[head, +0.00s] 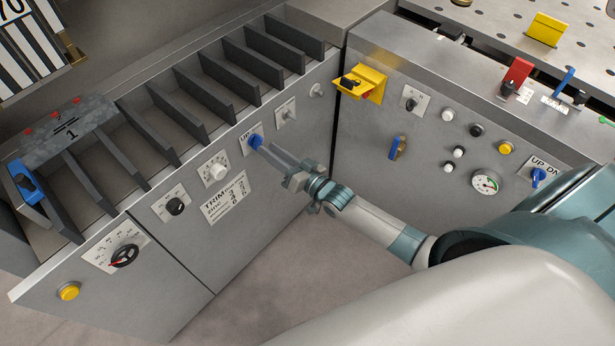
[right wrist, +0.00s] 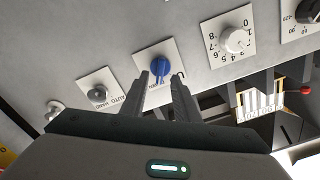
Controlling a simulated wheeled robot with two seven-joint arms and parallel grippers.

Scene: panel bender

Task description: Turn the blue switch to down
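A blue switch (head: 255,141) sits on a white plate on the grey front panel, between a white dial and a small grey toggle. "UP" is legible on its plate in the head view; the rest of the label is partly covered. The right wrist view also shows the blue switch (right wrist: 160,68), just beyond the fingertips. My right gripper (head: 269,148) is in front of it, with its two fingers apart. In the wrist view the right gripper (right wrist: 161,76) frames the lower part of the knob; contact cannot be told. My left gripper is not in view.
A second blue switch (head: 539,176) on an "UP DN" plate is on the right panel. A white dial (head: 216,170) and a grey toggle (head: 286,112) flank the first switch. A yellow bracket (head: 369,84) juts out near the corner. Dark slotted dividers stand above the panel.

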